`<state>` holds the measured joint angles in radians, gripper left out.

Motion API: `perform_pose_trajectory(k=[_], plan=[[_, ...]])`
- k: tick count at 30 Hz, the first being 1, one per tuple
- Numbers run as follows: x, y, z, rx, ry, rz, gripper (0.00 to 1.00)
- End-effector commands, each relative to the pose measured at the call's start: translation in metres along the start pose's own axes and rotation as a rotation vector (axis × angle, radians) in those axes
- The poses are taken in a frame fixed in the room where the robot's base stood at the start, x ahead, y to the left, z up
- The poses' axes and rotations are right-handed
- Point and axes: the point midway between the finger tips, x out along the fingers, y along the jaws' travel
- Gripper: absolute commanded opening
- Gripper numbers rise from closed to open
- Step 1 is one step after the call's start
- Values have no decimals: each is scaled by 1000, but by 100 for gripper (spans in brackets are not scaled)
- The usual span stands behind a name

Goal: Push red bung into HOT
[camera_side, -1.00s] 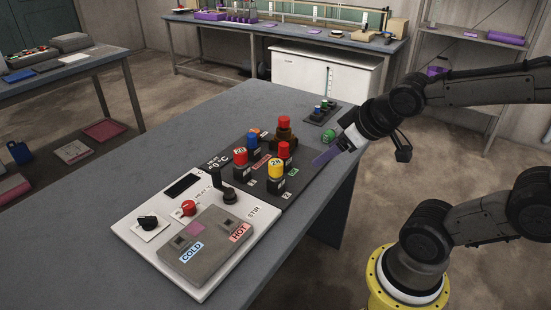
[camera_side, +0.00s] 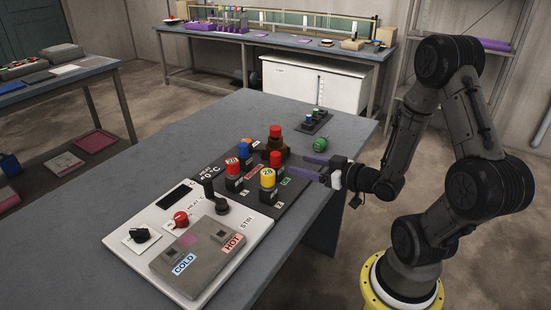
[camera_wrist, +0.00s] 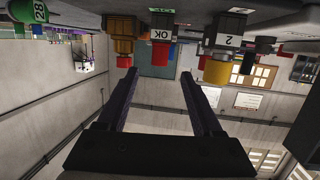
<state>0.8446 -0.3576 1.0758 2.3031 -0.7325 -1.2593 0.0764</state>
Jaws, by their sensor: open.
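Several red-topped pieces stand on the dark rack (camera_side: 296,190): a red bung marked 28 (camera_side: 232,164) at the left, a plain red one (camera_side: 275,158) behind the yellow one, and a red one on a brown bottle (camera_side: 275,131). I cannot tell which is the task's bung. The HOT label (camera_side: 232,244) is at the right of the grey block (camera_side: 204,263), beside a square opening. My gripper (camera_side: 309,167) is open and empty, level, with purple fingers pointing at the rack from its right. The wrist view shows the open fingers (camera_wrist: 160,74) below the upside-down pieces.
A yellow bung marked 28 (camera_side: 267,177) and a blue-topped piece (camera_side: 246,145) stand among the red ones. A black upright lever (camera_side: 209,190) and a red knob (camera_side: 181,219) are on the white panel (camera_side: 118,240). A green piece (camera_side: 320,144) lies behind my gripper.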

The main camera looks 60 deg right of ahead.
Motion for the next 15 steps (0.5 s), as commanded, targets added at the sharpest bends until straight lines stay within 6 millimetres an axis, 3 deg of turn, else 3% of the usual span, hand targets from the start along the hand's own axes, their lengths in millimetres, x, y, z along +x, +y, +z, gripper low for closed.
perform_pose_trajectory(k=[5,15], plan=[[6,-1,0,7,11,-5,68],[46,-1,-1,5,10,-5,68]])
